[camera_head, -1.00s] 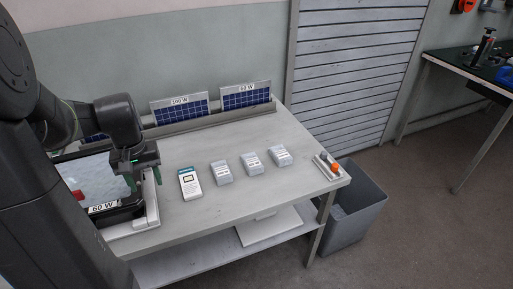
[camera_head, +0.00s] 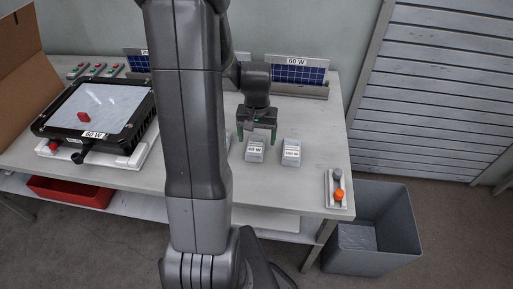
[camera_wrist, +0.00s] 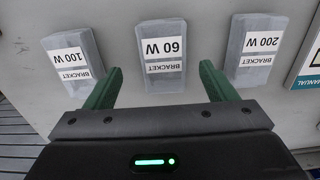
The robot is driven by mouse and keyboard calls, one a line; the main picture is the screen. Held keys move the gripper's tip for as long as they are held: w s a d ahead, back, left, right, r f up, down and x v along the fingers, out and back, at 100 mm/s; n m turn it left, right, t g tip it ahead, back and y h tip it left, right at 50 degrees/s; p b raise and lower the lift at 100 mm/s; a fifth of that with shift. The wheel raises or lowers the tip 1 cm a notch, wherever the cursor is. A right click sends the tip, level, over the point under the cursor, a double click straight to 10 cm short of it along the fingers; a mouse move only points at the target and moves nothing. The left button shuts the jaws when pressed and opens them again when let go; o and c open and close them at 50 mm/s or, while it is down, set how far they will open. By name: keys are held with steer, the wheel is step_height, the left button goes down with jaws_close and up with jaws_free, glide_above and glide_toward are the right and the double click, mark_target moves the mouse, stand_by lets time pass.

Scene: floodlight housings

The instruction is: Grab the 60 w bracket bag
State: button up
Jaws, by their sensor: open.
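The 60 W bracket bag (camera_head: 255,152) is a small clear bag with a white label, lying on the workbench. In the wrist view the 60 W bag (camera_wrist: 163,50) is in the middle, its label upside down. My gripper (camera_head: 257,136) is open just above and behind it. In the wrist view the green fingers of my gripper (camera_wrist: 161,72) point toward the bag, one on each side, with nothing held. The 100 W bracket bag (camera_wrist: 73,62) lies to the left there, and the 200 W bracket bag (camera_wrist: 256,48) to the right. My arm hides the 200 W bag in the head view.
The 100 W bag (camera_head: 291,152) is close beside the 60 W one. A tray with a grey and an orange knob (camera_head: 338,188) sits at the bench's right edge, above a grey bin (camera_head: 372,225). A 60 W floodlight housing (camera_head: 100,115) occupies the left. A manual (camera_wrist: 309,70) shows partly.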

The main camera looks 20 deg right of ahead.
mark_target(256, 145)
step_height(256, 145, down, 4)
steer(key=shift+w+a, duration=0.15)
steer(key=shift+c, duration=0.5)
steer(key=c, duration=1)
steer(key=shift+c, duration=0.2)
steer(key=shift+r, duration=0.1)
